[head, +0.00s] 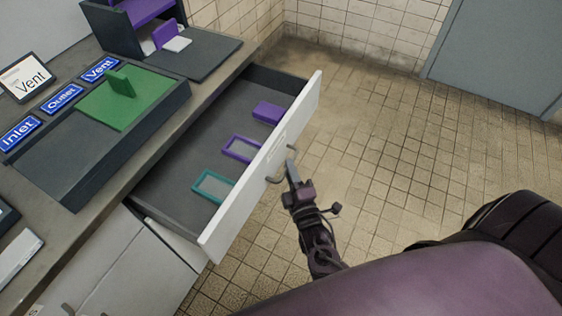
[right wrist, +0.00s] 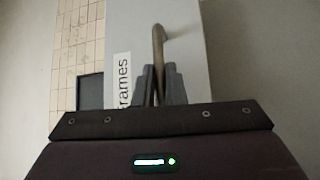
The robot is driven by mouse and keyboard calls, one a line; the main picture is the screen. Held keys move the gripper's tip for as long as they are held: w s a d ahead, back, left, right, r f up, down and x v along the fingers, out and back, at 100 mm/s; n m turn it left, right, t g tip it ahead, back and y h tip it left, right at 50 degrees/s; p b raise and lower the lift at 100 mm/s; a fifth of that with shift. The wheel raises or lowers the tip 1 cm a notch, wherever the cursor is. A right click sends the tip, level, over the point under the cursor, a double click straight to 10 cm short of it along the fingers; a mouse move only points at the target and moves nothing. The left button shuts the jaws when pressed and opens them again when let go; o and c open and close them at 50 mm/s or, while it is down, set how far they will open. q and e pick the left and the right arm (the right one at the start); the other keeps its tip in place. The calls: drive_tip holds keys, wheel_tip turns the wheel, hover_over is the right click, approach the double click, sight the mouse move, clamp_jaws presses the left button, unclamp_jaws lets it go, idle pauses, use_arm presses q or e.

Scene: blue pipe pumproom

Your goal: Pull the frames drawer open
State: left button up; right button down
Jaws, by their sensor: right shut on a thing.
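The frames drawer (head: 262,165) stands pulled out from the counter, its pale front facing right in the head view. Inside lie a teal frame (head: 213,186), a purple frame (head: 241,149) and a purple block-like piece (head: 268,112). My right gripper (head: 291,170) is at the curved handle (head: 274,179) on the drawer front. In the right wrist view its fingers (right wrist: 157,85) are shut on the handle (right wrist: 158,42), beside a label (right wrist: 123,80) reading "rames", its first letter partly hidden. My left gripper is not in view.
On the counter are a tray (head: 60,160) with a green plate (head: 125,98), blue signs (head: 62,99) reading Inlet, Outlet and Vent, and a dark stand (head: 180,50). A closed cabinet (head: 130,270) is below. Tiled floor (head: 370,150) right of the drawer is clear.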

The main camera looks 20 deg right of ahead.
drive_tip(key=shift+s+d, duration=0.1)
drive_tip(key=shift+s, duration=0.05)
drive_tip(key=shift+f, duration=0.1)
drive_tip(key=c, duration=1.5)
unclamp_jaws()
drive_tip(key=s, duration=0.5)
drive_tip(key=s+a+f, duration=0.1)
drive_tip(key=s, duration=0.1)
drive_tip(key=shift+s, duration=0.3)
